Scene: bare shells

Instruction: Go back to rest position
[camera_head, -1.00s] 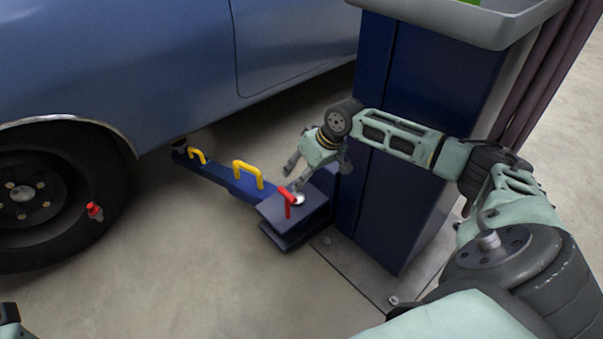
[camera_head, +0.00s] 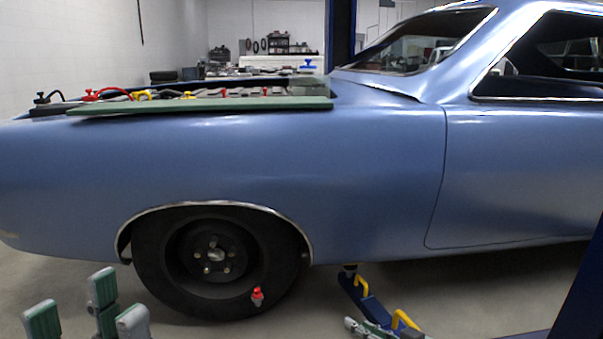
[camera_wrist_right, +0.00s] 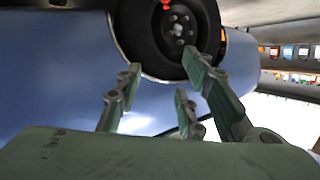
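My left gripper (camera_head: 86,308) shows at the lower left of the head view, in front of the car's wheel. Its fingers are spread, with nothing between them. My right gripper (camera_wrist_right: 160,75) shows in the right wrist view with its fingers spread and nothing between them. In the head view, part of it (camera_head: 356,327) shows at the bottom edge beside a blue floor jack (camera_head: 375,308) with yellow handles. The rest of the right arm is out of the picture.
A blue car (camera_head: 340,170) fills the middle, with a dark wheel (camera_head: 190,225) carrying a small red piece (camera_head: 257,295). A dark blue post (camera_head: 585,300) stands at the lower right.

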